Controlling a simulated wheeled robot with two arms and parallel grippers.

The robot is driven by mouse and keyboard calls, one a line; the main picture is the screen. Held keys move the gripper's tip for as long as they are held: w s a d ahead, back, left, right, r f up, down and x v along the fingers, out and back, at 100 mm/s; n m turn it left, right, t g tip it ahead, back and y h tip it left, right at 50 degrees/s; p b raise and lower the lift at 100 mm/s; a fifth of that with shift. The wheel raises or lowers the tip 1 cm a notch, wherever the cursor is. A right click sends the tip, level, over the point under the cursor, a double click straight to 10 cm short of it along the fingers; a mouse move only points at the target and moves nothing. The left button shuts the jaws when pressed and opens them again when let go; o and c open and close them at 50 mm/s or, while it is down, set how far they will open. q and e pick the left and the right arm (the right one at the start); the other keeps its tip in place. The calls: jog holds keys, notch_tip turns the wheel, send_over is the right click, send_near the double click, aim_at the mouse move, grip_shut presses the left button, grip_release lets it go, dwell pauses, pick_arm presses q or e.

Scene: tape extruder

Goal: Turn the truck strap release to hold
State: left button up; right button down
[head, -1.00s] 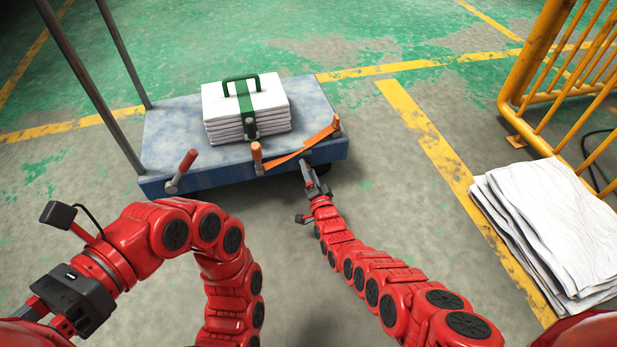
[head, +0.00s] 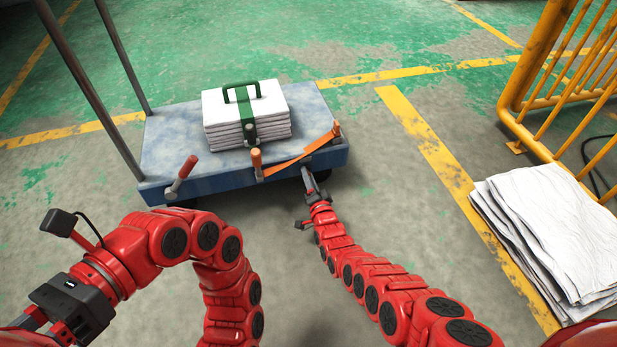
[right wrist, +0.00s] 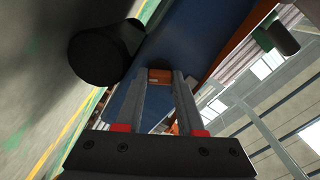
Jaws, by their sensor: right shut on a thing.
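The truck (head: 180,128) is a blue flat deck with grey posts at its left. A taut-looking orange strap (head: 300,158) runs along its front right edge. Handles with red or orange grips stand at the front edge: one at left (head: 187,166), one in the middle (head: 256,160) and one at right (head: 336,129). My right gripper (head: 310,182) reaches the front edge below the strap. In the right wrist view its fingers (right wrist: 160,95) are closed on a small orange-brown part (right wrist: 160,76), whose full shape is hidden. My left gripper (head: 55,318) is at lower left, its fingertips cut off.
A white stack (head: 245,108) bound with a green strap and green handle sits on the deck. A yellow barrier (head: 530,80) and a pile of white sheets (head: 550,225) are at the right. The floor in front of the truck is clear apart from my arms.

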jog(key=shift+n, duration=0.3)
jog(key=n, duration=1.1)
jog(key=shift+f, duration=0.1)
dwell(0.3)
jog(key=c, duration=0.5)
grip_release()
jog(key=shift+s, duration=0.1)
